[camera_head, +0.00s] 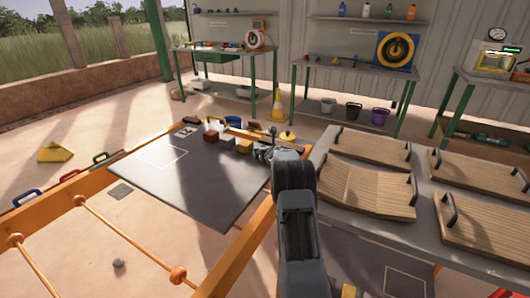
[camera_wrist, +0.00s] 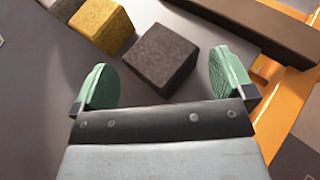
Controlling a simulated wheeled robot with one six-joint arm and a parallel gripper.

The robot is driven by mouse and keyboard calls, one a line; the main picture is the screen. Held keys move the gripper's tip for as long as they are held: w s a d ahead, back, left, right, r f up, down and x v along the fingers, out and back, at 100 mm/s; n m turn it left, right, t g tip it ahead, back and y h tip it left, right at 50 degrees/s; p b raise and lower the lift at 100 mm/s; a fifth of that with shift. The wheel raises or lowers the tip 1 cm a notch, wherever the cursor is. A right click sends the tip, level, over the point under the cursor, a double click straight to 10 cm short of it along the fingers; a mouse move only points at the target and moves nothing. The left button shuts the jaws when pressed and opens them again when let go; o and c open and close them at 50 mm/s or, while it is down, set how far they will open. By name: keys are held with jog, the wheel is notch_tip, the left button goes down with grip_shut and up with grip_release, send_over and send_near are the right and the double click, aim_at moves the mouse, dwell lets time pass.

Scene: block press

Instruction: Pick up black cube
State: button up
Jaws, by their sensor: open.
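The black cube (camera_wrist: 160,58) lies on the dark grey table top just ahead of my gripper in the wrist view, turned at an angle. My gripper (camera_wrist: 166,78) is open, with one green fingertip pad on each side of the cube's near part. I see a gap between each pad and the cube, so nothing is held. In the head view my gripper (camera_head: 264,152) is low over the table's right edge, and I cannot make out the black cube there.
A yellow cube (camera_wrist: 102,26) sits just left of the black cube, with a greyish block (camera_wrist: 62,8) beyond it. A red cube (camera_head: 210,136) stands farther left on the table (camera_head: 170,185). Orange rails (camera_wrist: 287,95) border the right side. Wooden boards with handles (camera_head: 365,188) lie right of my arm.

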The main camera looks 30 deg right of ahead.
jog(key=shift+p+x, duration=0.65)
jog(key=shift+x, duration=0.65)
jog(key=shift+c, duration=0.5)
jog(key=c, duration=0.7)
jog(key=shift+r, duration=0.1)
jog(key=shift+c, duration=0.6)
jog(key=shift+r, duration=0.1)
